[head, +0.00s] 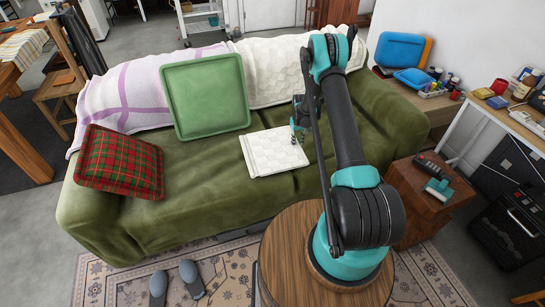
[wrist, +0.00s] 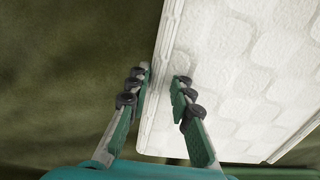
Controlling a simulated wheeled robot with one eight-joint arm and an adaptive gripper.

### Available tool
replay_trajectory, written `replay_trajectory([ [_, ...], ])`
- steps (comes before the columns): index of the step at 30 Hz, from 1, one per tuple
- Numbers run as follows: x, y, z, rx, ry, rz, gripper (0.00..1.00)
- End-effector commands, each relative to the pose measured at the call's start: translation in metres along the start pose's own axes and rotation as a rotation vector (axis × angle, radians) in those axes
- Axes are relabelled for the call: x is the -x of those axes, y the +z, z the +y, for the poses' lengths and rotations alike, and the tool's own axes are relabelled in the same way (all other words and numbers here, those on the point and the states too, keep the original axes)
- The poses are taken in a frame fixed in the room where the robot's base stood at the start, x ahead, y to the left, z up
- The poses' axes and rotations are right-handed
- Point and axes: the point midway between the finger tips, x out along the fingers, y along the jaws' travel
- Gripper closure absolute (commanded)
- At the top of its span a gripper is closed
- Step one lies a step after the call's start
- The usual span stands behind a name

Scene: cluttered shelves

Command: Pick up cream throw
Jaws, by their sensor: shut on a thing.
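The cream throw (head: 273,152) is folded into a flat square and lies on the seat of the green sofa. In the wrist view the throw (wrist: 240,70) fills the right side, with a quilted pattern and a ridged edge. My gripper (head: 298,136) is at the throw's back right part in the head view. In the wrist view my gripper (wrist: 162,85) has its two fingers on either side of the throw's edge, shut on it. I cannot tell any lift off the seat.
On the green sofa (head: 215,190) are a green cushion (head: 206,95) and a red plaid cushion (head: 119,162). A white and purple blanket (head: 125,95) and another cream quilted blanket (head: 270,68) cover its back. A wooden side table (head: 425,203) stands at right.

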Motion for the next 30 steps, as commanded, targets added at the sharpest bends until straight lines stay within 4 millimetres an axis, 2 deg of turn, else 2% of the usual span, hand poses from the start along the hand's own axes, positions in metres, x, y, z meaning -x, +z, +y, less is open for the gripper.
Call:
replay_trajectory([
  [21,0.031,0.000,0.000,0.000,0.000,0.000,1.00],
  [30,0.034,0.000,0.000,0.000,0.000,0.000,1.00],
])
